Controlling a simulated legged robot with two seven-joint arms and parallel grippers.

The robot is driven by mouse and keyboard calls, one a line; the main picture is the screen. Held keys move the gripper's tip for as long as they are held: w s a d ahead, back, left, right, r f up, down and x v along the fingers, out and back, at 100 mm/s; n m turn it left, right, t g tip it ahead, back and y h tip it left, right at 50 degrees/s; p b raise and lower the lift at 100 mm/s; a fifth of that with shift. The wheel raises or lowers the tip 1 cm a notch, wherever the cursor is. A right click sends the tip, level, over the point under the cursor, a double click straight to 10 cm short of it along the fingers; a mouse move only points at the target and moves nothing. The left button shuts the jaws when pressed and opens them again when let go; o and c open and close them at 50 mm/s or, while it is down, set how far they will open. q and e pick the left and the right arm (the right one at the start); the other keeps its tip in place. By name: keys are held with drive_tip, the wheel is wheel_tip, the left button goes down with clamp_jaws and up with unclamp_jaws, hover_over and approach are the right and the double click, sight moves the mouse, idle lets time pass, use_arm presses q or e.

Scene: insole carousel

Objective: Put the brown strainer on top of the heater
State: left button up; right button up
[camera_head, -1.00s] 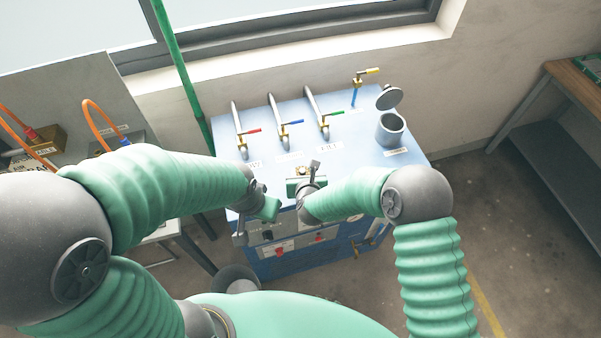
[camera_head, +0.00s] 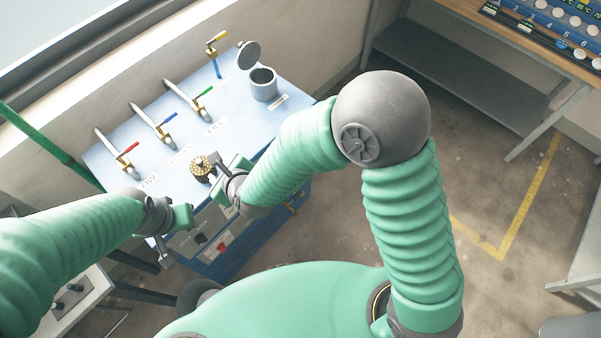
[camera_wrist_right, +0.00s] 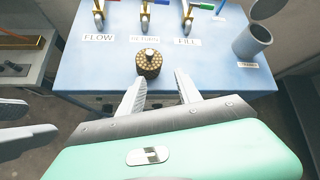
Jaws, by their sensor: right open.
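The brown strainer (camera_head: 200,168) is a short round piece dotted with holes. It stands upright on the light-blue top of a blue cabinet (camera_head: 240,122), near its front edge. It also shows in the right wrist view (camera_wrist_right: 148,65), with a pale knob on top. No part is clearly marked as the heater; I cannot tell whether it is this cabinet. My right gripper (camera_head: 224,170) is just right of the strainer. In the right wrist view its two fingers (camera_wrist_right: 163,88) are apart and empty, with the strainer beyond the tips. My left gripper (camera_head: 172,226) hangs at the cabinet's front left; its jaw opening is unclear.
Pipes with red, blue and green valve handles (camera_head: 165,128) line the cabinet's back. A lidded grey pot (camera_head: 263,85) stands open at the back right, beside a yellow-handled tap (camera_head: 216,45). A workbench (camera_head: 480,75) is at the right.

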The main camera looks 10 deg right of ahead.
drive_tip(key=s+d+n+g+h, duration=0.1)
drive_tip(key=s+d+n, duration=0.3)
drive_tip(key=d+n, duration=0.4)
drive_tip(key=s+d+r+n+g+h, duration=0.1)
drive_tip(key=s+d+n+g, duration=0.2)
drive_tip(key=d+n, duration=0.6)
drive_tip(key=s+d+n+g+h, duration=0.2)
drive_tip(key=s+d+n, duration=0.4)
drive_tip(key=d+n, duration=0.3)
drive_tip(key=d, duration=0.3)
drive_tip(key=shift+r, duration=0.3)
